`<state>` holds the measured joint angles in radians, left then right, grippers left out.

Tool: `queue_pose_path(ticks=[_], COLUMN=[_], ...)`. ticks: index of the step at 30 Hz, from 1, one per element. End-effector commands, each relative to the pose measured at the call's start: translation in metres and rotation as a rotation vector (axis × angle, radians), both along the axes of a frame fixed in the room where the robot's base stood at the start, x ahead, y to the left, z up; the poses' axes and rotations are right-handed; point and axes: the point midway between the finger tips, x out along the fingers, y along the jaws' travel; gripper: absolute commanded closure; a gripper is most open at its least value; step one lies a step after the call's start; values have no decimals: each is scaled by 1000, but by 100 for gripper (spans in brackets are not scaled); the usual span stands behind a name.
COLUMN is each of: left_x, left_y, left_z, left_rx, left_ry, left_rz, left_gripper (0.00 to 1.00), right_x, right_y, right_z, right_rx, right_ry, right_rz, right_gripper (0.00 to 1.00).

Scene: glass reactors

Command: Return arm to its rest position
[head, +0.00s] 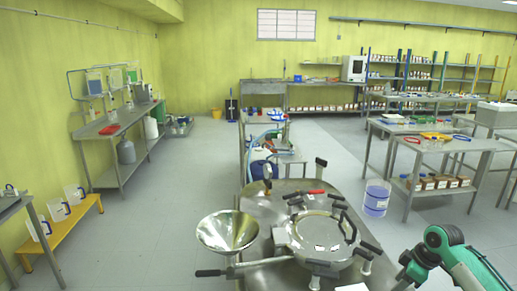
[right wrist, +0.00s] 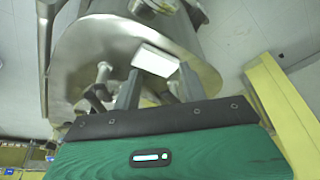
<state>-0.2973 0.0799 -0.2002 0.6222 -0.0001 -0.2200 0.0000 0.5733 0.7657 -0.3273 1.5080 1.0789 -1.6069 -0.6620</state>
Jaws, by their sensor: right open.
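My right arm (head: 455,262), green and grey, comes in at the lower right of the head view, beside the steel reactor. Its fingers are not clear there. In the right wrist view my right gripper (right wrist: 158,88) is open, with two grey fingers apart. A small white block or plate (right wrist: 156,60) shows between and beyond the fingertips; I cannot tell whether they touch it. The steel reactor body (right wrist: 85,55) lies behind it. In the head view the round reactor lid (head: 318,236) has several dark clamps around it. My left arm is not in view.
A steel funnel (head: 228,230) stands left of the lid. A container of blue liquid (head: 376,198) is just right of the reactor. Work tables (head: 440,146) stand further right, and a yellow bench (head: 68,232) at the left. Grey floor (head: 180,215) is open between.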

Motion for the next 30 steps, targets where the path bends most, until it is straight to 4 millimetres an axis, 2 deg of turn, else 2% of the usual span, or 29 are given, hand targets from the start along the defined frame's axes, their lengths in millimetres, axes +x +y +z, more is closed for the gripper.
queue_pose_path(ticks=[3,8,12,18,24,30], left_x=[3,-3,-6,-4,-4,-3], left_y=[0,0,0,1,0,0], left_z=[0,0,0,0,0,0], left_rx=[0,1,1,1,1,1], left_ry=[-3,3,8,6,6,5], left_rz=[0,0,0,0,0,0], left_gripper=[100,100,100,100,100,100], right_x=[-14,-42,-82,-148,-216,-278], right_y=[21,56,97,147,182,197], right_z=[-24,-60,-97,-131,-143,-136], right_rx=[-12,-32,-44,-47,-36,-29], right_ry=[15,32,43,40,30,19], right_rz=[2,-6,-32,-115,-251,-423], right_gripper=[57,57,57,57,57,57])
